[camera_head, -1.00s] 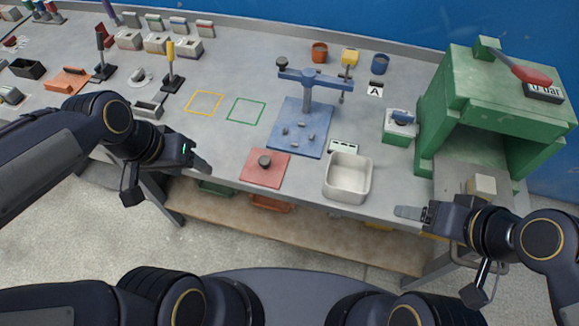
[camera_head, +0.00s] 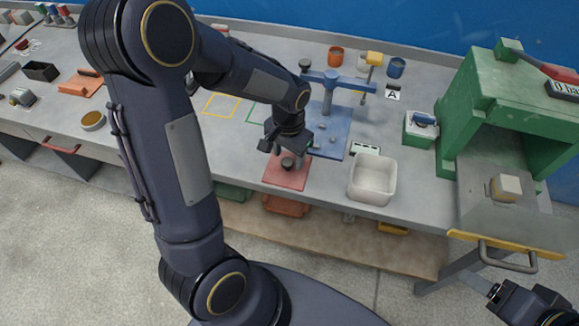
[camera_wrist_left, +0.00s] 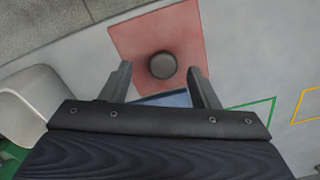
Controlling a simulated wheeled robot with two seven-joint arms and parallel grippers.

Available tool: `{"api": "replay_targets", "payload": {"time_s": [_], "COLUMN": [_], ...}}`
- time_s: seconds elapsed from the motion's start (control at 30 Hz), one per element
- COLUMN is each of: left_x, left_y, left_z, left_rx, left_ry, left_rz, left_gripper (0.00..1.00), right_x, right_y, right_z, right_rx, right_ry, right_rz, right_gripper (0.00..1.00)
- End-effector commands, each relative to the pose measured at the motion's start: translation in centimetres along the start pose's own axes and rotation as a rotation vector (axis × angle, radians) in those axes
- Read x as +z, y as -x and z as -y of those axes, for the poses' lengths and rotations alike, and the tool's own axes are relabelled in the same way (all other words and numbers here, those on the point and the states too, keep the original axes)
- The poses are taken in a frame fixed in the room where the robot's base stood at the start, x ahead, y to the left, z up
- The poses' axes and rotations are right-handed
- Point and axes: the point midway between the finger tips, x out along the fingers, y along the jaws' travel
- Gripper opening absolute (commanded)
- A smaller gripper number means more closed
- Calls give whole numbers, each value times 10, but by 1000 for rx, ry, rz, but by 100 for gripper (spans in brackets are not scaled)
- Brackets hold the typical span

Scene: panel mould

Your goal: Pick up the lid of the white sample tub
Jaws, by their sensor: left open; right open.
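A flat red square plate (camera_head: 286,178) with a dark round knob (camera_head: 288,163), which looks like the lid, lies on the bench just left of the white open tub (camera_head: 372,181). My left gripper (camera_head: 289,152) is open above the plate. In the left wrist view the knob (camera_wrist_left: 163,65) appears between the two open fingertips (camera_wrist_left: 159,70), with the red plate (camera_wrist_left: 185,35) beneath. I cannot tell how far the fingers are above it. My right gripper (camera_head: 484,285) is low at the right, in front of the bench, partly cut off by the picture edge.
A blue stand (camera_head: 328,115) is just behind the plate. A green box-shaped press (camera_head: 480,110) with a yellow-edged plate (camera_head: 512,240) stands at the right. Yellow and green outlined squares (camera_head: 222,104) mark bare bench. My left arm hides part of the bench.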

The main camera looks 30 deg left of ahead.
Motion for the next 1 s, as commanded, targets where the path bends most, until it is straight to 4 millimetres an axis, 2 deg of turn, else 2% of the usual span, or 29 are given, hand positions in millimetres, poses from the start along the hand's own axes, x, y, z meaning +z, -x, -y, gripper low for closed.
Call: {"api": "replay_targets", "payload": {"time_s": [0.2,0.5,0.87,1.0], "left_x": [0,-1,-1,-1], "left_y": [-31,-37,-36,-36], "left_z": [4,4,4,4], "left_rx": [1,1,1,1], "left_ry": [-2,0,-1,-1], "left_rz": [4,-1,-1,-1], "left_gripper": [55,55,10,7], "right_x": [-2,-2,-2,-2], "right_y": [5,5,5,5], "right_z": [2,2,2,2], "right_rx": [0,0,0,0], "right_ry": [0,0,0,0], "right_rz": [0,0,0,0], "right_gripper": [67,67,67,67]}}
